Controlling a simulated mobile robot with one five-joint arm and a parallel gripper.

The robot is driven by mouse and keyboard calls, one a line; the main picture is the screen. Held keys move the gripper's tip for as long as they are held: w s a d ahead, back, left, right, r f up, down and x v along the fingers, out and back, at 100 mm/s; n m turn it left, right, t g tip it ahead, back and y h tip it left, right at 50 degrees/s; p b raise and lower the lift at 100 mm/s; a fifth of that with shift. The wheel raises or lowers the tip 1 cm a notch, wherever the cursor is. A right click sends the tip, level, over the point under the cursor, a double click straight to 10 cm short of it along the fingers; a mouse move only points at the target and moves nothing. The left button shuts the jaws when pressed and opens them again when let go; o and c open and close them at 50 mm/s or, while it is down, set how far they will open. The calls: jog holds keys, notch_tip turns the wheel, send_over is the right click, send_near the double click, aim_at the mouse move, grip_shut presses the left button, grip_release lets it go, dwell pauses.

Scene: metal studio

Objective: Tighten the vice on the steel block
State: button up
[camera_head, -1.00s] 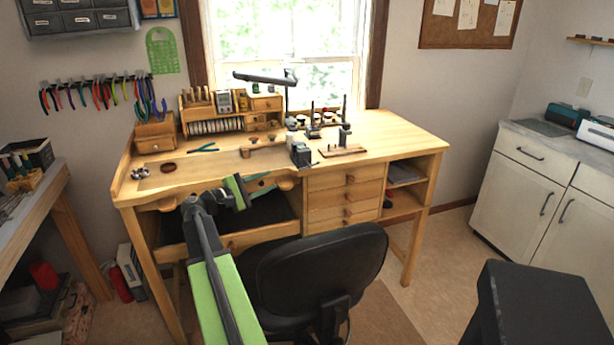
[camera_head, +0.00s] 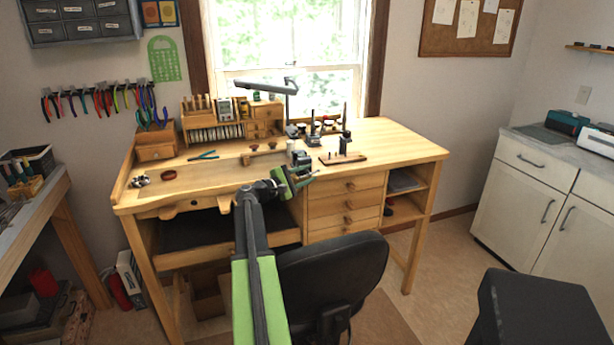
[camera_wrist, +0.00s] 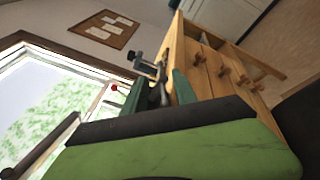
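A small grey vice (camera_head: 301,158) stands at the front edge of the wooden bench, partly hidden by my gripper. My gripper (camera_head: 297,179) is just in front of it, above the front edge. In the wrist view, the green fingers of my gripper (camera_wrist: 158,92) stand apart, and a dark part, probably of the vice, shows between and beyond them. I cannot tell whether the fingers touch it. I cannot make out the steel block or the vice's handle clearly.
The wooden bench (camera_head: 400,146) has a clear right side. A small stand on a wooden board (camera_head: 343,155) is right of the vice. A lamp (camera_head: 265,84) reaches over the back. A black chair (camera_head: 335,280) stands in front of the bench, close beside my arm.

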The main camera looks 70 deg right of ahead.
grip_shut()
jog(key=shift+a, duration=0.3)
jog(key=shift+d, duration=0.2)
jog(key=shift+r+p, duration=0.1)
jog(key=shift+p, duration=0.25)
jog(key=shift+r+y+p, duration=0.15)
jog(key=shift+y+p, duration=0.15)
jog(key=shift+p, duration=0.4)
jog(key=r+m+t+y+p, duration=0.1)
jog(key=t+y+p, duration=0.1)
jog(key=p, duration=0.4)
jog(key=shift+r+p, duration=0.1)
jog(key=shift+p, duration=0.25)
jog(key=t+y+p, duration=0.1)
jog(key=p, duration=0.2)
jog(key=m+t+y+p, duration=0.1)
jog(key=p, duration=0.1)
jog(key=t+y+p, duration=0.1)
jog(key=y+p, duration=0.1)
jog(key=p, duration=0.1)
jog(key=shift+s+d+p, duration=0.2)
jog(key=shift+d+p, duration=0.05)
jog(key=shift+p, duration=0.1)
jog(key=t+y+p, duration=0.1)
jog(key=p, duration=0.1)
jog(key=m+t+y+p, duration=0.1)
jog(key=t, duration=0.1)
jog(key=shift+f+y+p, duration=0.3)
jog(key=shift+p, duration=0.1)
